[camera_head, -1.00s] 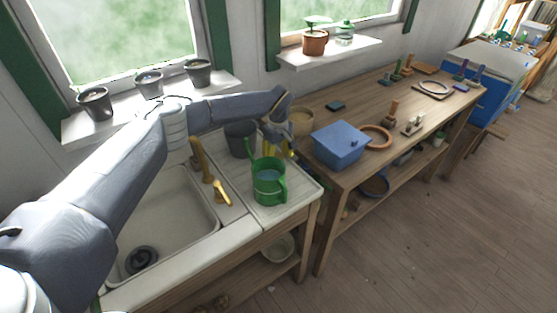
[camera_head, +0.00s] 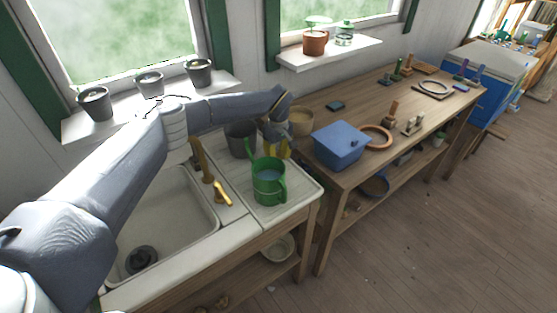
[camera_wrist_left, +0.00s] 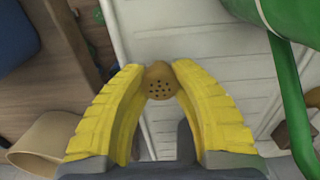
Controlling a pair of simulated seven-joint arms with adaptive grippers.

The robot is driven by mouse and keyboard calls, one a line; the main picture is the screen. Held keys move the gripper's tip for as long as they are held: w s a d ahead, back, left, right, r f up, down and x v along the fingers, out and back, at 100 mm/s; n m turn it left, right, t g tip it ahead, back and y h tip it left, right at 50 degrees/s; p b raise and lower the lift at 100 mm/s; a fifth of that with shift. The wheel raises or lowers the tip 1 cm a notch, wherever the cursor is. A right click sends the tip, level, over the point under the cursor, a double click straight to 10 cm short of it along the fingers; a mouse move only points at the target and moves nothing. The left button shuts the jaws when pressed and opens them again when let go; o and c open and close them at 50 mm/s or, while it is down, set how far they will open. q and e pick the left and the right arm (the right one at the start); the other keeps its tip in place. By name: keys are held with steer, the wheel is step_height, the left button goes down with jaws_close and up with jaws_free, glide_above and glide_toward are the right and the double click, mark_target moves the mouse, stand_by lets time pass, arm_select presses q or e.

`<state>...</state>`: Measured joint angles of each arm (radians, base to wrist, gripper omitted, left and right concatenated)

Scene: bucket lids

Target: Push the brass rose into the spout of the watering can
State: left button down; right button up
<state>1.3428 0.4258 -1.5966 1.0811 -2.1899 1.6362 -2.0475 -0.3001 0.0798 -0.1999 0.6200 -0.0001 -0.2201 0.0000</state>
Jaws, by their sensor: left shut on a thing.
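The green watering can (camera_head: 268,186) stands upright on the white ribbed drainboard beside the sink. Its green body shows at the upper right of the left wrist view (camera_wrist_left: 292,18), with a green tube (camera_wrist_left: 290,95) running down from it; I cannot tell whether this is spout or handle. My left gripper (camera_head: 278,152) is just behind the can in the head view. In the left wrist view its yellow fingers (camera_wrist_left: 159,78) are shut on the brass rose (camera_wrist_left: 159,86), whose holed face shows between the tips. The rose is apart from the can. My right gripper is not in view.
A dark grey pot (camera_head: 240,140) and a tan pot (camera_head: 301,121) stand close to the left gripper. A brass tap (camera_head: 221,193) is left of the can. A blue box (camera_head: 338,145) sits on the wooden bench to the right.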

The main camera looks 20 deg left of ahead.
arm_select(q)
steer(key=shift+r, duration=2.9)
steer(key=shift+r, duration=0.1)
